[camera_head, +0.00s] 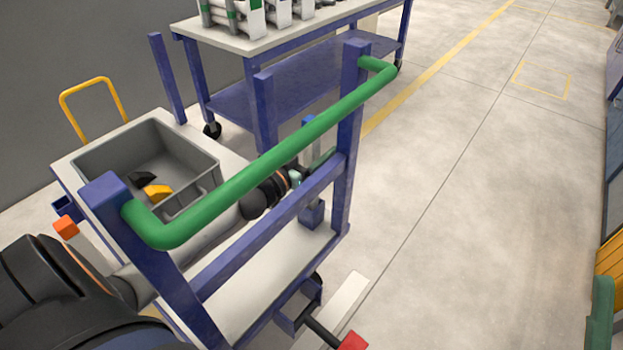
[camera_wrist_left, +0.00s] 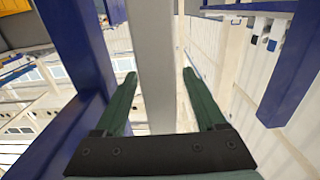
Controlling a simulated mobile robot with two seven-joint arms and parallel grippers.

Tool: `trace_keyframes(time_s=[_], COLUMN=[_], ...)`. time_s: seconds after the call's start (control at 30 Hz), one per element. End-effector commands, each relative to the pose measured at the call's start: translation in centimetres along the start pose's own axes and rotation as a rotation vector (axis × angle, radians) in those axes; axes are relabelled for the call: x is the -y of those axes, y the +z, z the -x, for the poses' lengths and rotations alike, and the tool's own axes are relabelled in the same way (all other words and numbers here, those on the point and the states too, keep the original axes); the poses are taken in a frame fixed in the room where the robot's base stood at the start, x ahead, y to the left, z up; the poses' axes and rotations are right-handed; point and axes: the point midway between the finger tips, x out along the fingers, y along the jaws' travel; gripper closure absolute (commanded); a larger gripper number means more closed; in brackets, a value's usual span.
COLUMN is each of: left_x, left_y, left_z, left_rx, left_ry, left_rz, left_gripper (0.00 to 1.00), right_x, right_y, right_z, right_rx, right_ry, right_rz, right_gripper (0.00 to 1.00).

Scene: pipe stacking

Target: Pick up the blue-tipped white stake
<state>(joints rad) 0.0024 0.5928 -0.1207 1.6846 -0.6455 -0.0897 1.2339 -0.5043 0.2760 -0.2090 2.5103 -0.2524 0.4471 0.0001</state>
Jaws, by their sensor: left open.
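The blue-tipped white stake (camera_head: 315,143) stands upright at the far right corner of the cart in the head view. Its blue tip (camera_head: 308,123) shows above the green handle, and part of it is hidden by my gripper. My left gripper (camera_head: 318,161) reaches under the handle to the stake. In the left wrist view, a pale grey-white shaft (camera_wrist_left: 155,60), seemingly this stake, passes between the two dark green fingers of the gripper (camera_wrist_left: 160,85). The fingers are open, with a gap on both sides.
The cart's green handle (camera_head: 280,150) and blue posts (camera_head: 350,125) stand close around my arm. A grey bin (camera_head: 95,160) holds black and yellow pieces. An orange-tipped stake (camera_head: 66,227) stands near left.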

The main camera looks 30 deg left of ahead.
Motion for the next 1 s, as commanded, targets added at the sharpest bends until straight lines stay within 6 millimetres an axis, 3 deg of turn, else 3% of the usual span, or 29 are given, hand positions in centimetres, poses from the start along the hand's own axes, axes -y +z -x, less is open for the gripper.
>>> trace_keyframes(time_s=[0.13,0.4,1.0], left_x=[0.04,0.04,0.02], left_y=[-0.05,-0.03,-0.03], left_z=[-0.99,-1.06,-1.04], left_rx=[-0.001,0.0,0.0], left_ry=[-0.001,-0.001,0.0], left_rz=[-0.003,-0.002,-0.001], left_gripper=[0.28,0.29,0.96], right_x=[0.11,0.11,0.11], right_y=[0.19,0.19,0.21], right_z=[0.15,0.13,0.14], right_rx=[0.002,0.003,0.004], right_ry=[0.0,0.0,0.0], right_rz=[-0.005,-0.006,-0.006], right_gripper=[0.5,0.5,0.5])
